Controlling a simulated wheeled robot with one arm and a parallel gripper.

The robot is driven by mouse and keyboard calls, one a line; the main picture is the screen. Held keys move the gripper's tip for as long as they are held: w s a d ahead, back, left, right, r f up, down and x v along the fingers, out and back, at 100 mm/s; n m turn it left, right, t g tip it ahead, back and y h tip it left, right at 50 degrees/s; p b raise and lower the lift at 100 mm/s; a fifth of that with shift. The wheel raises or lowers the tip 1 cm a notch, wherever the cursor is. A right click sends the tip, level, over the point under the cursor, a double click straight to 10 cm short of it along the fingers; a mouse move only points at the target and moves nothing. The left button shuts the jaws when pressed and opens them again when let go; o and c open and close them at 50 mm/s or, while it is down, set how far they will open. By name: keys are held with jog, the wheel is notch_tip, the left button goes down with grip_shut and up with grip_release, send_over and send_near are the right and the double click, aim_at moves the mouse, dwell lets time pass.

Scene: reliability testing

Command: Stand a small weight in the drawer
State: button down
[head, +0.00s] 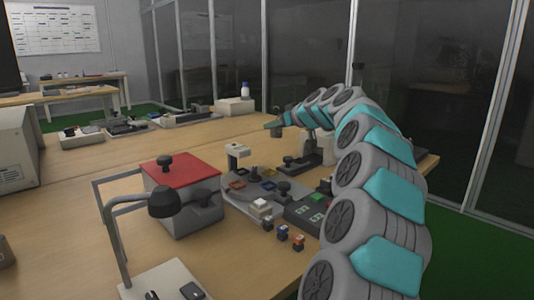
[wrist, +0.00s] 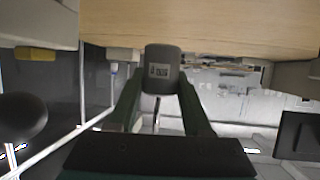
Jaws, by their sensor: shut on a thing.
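A small dark grey weight (head: 276,132) is held in the air above the far part of the wooden table in the head view. In the wrist view the weight (wrist: 162,65) is a dark block with a pale label, between my two fingers. My gripper (wrist: 160,84) is shut on it; in the head view my gripper (head: 273,124) is small, at the end of the teal and grey arm. I cannot make out an open drawer in either view.
A grey box with a red lid (head: 180,171) and black knob stands at the front left, beside a lamp (head: 163,203). A test fixture (head: 238,186) with coloured pieces fills the middle. Several devices (head: 128,126) lie at the back. Bare table (head: 120,165) shows on the left.

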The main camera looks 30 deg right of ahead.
jog(key=shift+f, duration=3.8)
jog(key=shift+f, duration=0.2)
jog(key=shift+c, duration=1.7)
grip_release()
jog(key=shift+r, duration=0.2)
jog(key=v, duration=0.6)
jog(key=shift+s+r+b, duration=0.15)
jog(key=shift+s+b, duration=0.1)
jog(key=shift+b, duration=0.05)
jog(key=shift+o, duration=0.4)
jog(key=shift+s+r, duration=0.1)
jog(key=shift+s, duration=0.2)
jog(key=shift+a+r, duration=0.1)
